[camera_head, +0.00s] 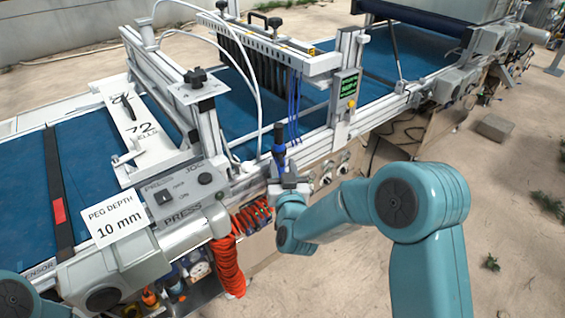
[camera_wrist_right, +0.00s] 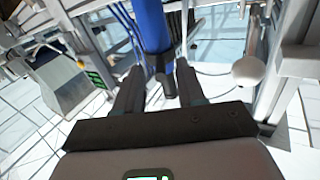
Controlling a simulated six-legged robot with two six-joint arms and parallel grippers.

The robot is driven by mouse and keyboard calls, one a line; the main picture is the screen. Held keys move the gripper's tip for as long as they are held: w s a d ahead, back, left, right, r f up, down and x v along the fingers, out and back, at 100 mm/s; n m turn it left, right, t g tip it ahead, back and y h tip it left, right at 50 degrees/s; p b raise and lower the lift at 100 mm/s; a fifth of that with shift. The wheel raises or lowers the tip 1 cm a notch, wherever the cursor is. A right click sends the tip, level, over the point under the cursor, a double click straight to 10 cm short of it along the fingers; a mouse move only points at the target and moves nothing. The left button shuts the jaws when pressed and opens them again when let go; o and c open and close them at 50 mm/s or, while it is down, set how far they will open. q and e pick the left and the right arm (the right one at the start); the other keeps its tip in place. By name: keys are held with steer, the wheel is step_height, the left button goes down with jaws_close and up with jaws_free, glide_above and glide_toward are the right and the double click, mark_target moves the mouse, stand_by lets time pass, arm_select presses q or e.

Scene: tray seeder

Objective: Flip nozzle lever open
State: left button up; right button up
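A blue-and-black upright piece (camera_head: 279,153), which may be the nozzle lever, stands at the machine's front rail. It also shows in the right wrist view as a blue cylinder (camera_wrist_right: 152,25) with a dark end. My right gripper (camera_head: 284,174) is just below and in front of it in the head view. In the wrist view its two fingers (camera_wrist_right: 159,76) are apart, one on each side of the dark end, with narrow gaps showing. I cannot make out a separate lever handle. My left gripper is out of view; only a piece of my left arm shows at bottom left.
The press control box (camera_head: 183,190) is left of my right gripper. A green-lit display (camera_head: 346,90) stands to the right. Blue hoses (camera_head: 294,108) hang behind, and a coiled red hose (camera_head: 227,265) hangs below. Open floor lies to the right.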

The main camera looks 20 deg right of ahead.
steer(key=shift+w, duration=0.2)
jaws_close()
steer(key=shift+d+n+y+b, duration=0.3)
steer(key=shift+y+b, duration=0.2)
steer(key=shift+b, duration=0.15)
steer(key=shift+d+f+n+y+b, duration=0.1)
steer(key=shift+d+n+y+b, duration=0.35)
steer(key=shift+n+y+b, duration=0.6)
steer(key=shift+a+y, duration=0.1)
steer(key=shift+y, duration=0.15)
steer(key=shift+r+m, duration=0.2)
steer(key=shift+m, duration=0.05)
